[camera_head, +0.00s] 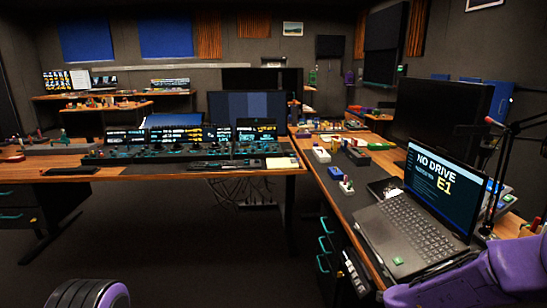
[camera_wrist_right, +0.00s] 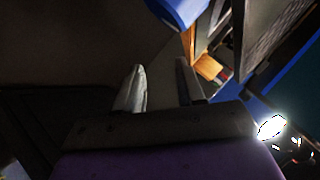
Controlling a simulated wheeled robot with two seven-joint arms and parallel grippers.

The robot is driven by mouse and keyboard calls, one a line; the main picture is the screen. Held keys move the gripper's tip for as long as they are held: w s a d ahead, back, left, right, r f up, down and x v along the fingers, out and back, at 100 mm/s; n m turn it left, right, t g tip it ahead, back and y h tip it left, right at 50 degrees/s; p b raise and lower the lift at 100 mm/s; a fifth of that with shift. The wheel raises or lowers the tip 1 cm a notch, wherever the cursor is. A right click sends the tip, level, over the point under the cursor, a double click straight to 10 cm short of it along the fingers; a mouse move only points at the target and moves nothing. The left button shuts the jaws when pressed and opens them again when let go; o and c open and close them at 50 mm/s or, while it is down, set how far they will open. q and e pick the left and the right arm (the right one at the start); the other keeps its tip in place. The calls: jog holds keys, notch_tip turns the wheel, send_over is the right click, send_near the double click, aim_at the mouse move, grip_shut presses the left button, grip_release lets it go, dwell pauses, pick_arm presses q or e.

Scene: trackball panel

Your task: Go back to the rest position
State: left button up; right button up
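The trackball panel (camera_head: 165,152), a long dark console with teal lights, appears to be the one on the far desk below a row of small lit screens. My right gripper (camera_wrist_right: 160,88) shows in the right wrist view, its two fingers apart with nothing between them. In the head view, my purple right arm comes in at the lower right, beside the laptop (camera_head: 415,232); the gripper itself is not visible there. A purple and black part at the bottom left appears to be my left arm. My left gripper is out of view.
The right desk (camera_head: 340,200) carries the laptop, several small coloured boxes and a large dark monitor (camera_head: 440,120). A microphone arm (camera_head: 509,135) stands at the right edge. The dark floor (camera_head: 180,245) between the desks is clear. Blue surfaces lie close in the right wrist view.

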jog(key=s+a+f+n+t+y, duration=0.25)
jog(key=s+a+f+n, duration=0.35)
jog(key=s+f+n, duration=0.3)
jog(key=s+a+f+n+g+y, duration=0.1)
jog(key=s+f+n, duration=0.1)
jog(key=s, duration=0.5)
jog(key=s+a+f+n+g+y+p, duration=0.1)
jog(key=s+a+f+n+g, duration=0.1)
jog(key=s+f, duration=0.3)
jog(key=s+a+f+n+g+y, duration=0.1)
jog(key=s+a+f+n+y, duration=0.1)
jog(key=s, duration=0.7)
jog(key=shift+s+f+n+p, duration=0.3)
jog(key=shift+s+f+p, duration=0.1)
jog(key=shift+f, duration=0.4)
jog(key=shift+a+g, duration=0.1)
jog(key=shift+g, duration=0.15)
